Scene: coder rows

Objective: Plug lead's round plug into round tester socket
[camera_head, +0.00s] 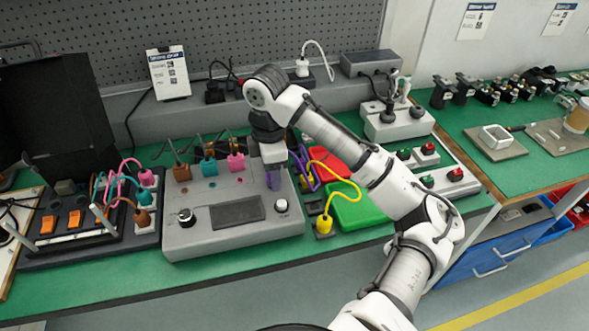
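The grey tester (226,241) stands on the green bench, with a dark screen and two knobs on its sloped front. Brown (182,172), teal (208,167) and pink (236,162) plugs stand in a row along its back edge, with leads running behind. My gripper (273,176) points down over the tester's right back part. A purple piece shows right at its fingertips, and a purple lead (302,168) loops just to the right. Whether the fingers are closed on that piece is too small to tell. The socket under the gripper is hidden, and no plug's round shape can be made out.
A yellow plug (324,224) with a yellow lead stands right of the tester, near green (361,208) and red (330,164) trays. A board with orange switches (74,218) and coloured plugs is at left. A grey box with black knobs (398,123) stands behind my arm.

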